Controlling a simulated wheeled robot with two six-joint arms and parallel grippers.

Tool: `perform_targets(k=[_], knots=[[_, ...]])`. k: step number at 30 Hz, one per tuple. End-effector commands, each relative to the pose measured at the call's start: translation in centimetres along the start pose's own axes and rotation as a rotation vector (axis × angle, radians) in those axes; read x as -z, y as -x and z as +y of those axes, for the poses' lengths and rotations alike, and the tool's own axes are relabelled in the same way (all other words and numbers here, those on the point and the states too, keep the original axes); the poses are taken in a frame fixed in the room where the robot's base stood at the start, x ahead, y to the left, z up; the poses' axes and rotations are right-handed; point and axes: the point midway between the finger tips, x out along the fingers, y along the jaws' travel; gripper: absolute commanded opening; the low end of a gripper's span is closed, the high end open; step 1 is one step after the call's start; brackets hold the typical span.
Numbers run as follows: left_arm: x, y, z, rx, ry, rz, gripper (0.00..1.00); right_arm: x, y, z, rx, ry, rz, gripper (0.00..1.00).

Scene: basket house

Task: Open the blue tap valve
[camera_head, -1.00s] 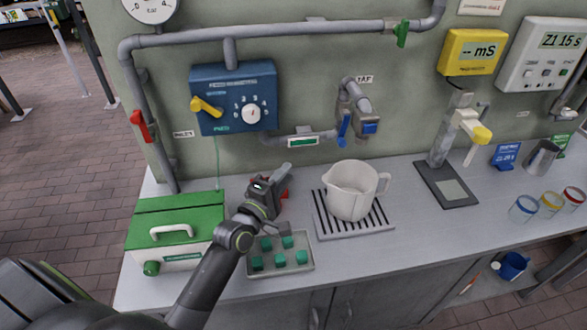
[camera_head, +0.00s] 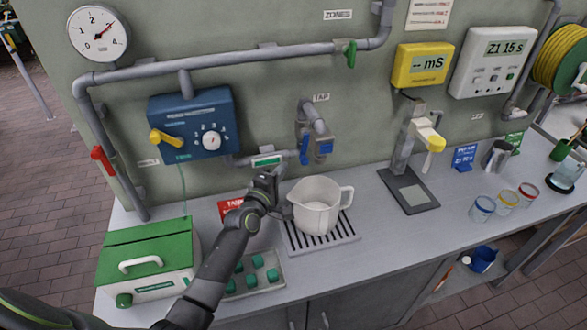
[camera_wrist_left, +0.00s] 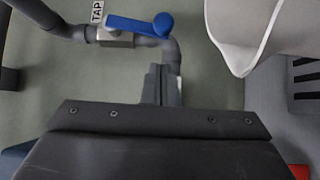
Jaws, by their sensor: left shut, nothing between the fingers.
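The tap (camera_head: 312,118) sticks out of the green wall, under a TAP label. Its blue valve lever (camera_head: 304,150) hangs down at the left of the tap body. In the left wrist view the blue lever (camera_wrist_left: 138,26) lies across the grey pipe, beyond the fingertips. My left gripper (camera_head: 272,172) is shut and empty, below and left of the lever and apart from it. Its closed fingers (camera_wrist_left: 161,84) point toward the pipe in the left wrist view. A white jug (camera_head: 317,205) stands under the tap on a slotted drain tray (camera_head: 345,236). My right gripper is out of view.
The jug's rim (camera_wrist_left: 236,50) is close to the right of my fingers. A blue control box (camera_head: 190,122) is on the wall at left. A green-lidded case (camera_head: 150,250) and a tray of green cubes (camera_head: 281,279) stand on the counter.

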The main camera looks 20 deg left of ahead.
Motion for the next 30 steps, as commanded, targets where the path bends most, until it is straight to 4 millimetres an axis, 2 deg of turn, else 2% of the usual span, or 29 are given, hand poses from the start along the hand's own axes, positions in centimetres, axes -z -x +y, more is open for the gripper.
perform_targets(k=[3, 7, 21, 30], knots=[[-1.6, -1.3, 0.1, 0.001, 0.005, -0.002, 0.00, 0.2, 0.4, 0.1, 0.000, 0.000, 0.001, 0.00], [-2.4, -2.1, 0.0, 0.001, 0.002, 0.000, 0.00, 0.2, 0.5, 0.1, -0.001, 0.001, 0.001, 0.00], [-2.7, -2.4, -0.1, 0.000, 0.002, 0.000, 0.00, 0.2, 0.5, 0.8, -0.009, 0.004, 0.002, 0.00], [-3.1, -2.7, -0.8, -0.040, 0.046, -0.001, 0.00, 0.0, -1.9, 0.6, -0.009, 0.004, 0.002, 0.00]])
